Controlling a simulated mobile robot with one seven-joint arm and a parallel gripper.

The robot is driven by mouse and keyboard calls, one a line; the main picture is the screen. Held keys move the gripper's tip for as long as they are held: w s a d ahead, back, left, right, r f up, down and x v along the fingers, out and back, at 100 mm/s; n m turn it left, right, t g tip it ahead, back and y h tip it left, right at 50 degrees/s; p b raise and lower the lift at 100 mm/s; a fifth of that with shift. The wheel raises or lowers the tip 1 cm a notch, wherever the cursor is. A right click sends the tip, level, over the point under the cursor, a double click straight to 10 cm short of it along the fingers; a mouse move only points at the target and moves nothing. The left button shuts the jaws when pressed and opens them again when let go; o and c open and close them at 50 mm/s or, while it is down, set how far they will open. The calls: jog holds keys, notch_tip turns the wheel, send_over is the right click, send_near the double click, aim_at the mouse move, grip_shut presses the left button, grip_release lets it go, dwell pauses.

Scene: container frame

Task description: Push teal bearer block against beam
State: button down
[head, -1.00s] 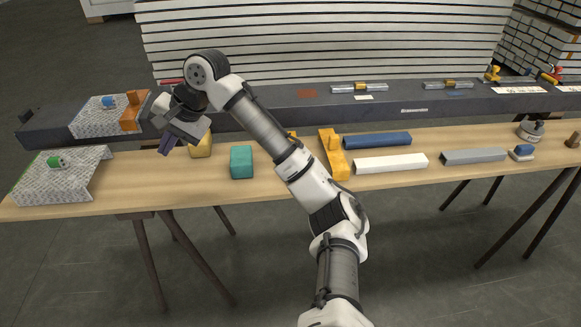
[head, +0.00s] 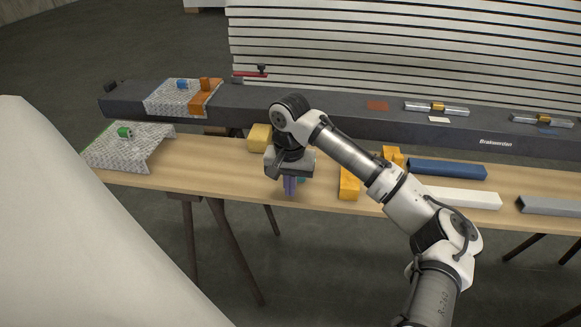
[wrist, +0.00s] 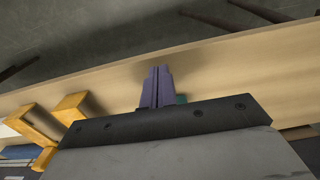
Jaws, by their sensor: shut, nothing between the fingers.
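The teal bearer block (head: 302,180) is mostly hidden behind my gripper in the head view; only a sliver shows right of the fingers. A small teal patch also shows beside the fingers in the wrist view (wrist: 181,99). My gripper (head: 290,192) points down at the table with its purple fingers together and empty. The fingers stand on the near side of the block; I cannot tell whether they touch it. The long dark beam (head: 345,118) runs along the back of the table, behind the block. The gap between block and beam is hidden.
A yellow block (head: 259,138) stands left of my gripper by the beam. An orange-yellow bracket (head: 349,183) stands to the right, with a blue bar (head: 447,169) and white bar (head: 465,197) beyond. A perforated metal bracket (head: 130,148) is at left. The wooden table's (head: 215,165) front left is clear.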

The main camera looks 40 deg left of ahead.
jog(key=shift+w+a+p, duration=0.2)
jog(key=shift+w+a, duration=0.3)
jog(key=shift+w, duration=0.35)
jog(key=shift+w+a+p, duration=0.15)
jog(key=shift+w+a, duration=0.35)
jog(key=shift+w, duration=0.35)
jog(key=shift+w+a, duration=0.15)
jog(key=w+a+p, duration=0.1)
jog(key=w+p, duration=0.1)
jog(key=w, duration=0.1)
jog(key=w+a+p, duration=0.1)
jog(key=w+a, duration=0.1)
jog(key=w, duration=0.1)
jog(key=w+a+p, duration=0.2)
jog(key=shift+w+p, duration=0.3)
jog(key=shift+w, duration=0.1)
jog(key=shift+w+a+f, duration=0.1)
jog(key=shift+w+a, duration=0.1)
jog(key=shift+w, duration=0.1)
jog(key=shift+r, duration=0.2)
jog(key=shift+s+d, duration=0.1)
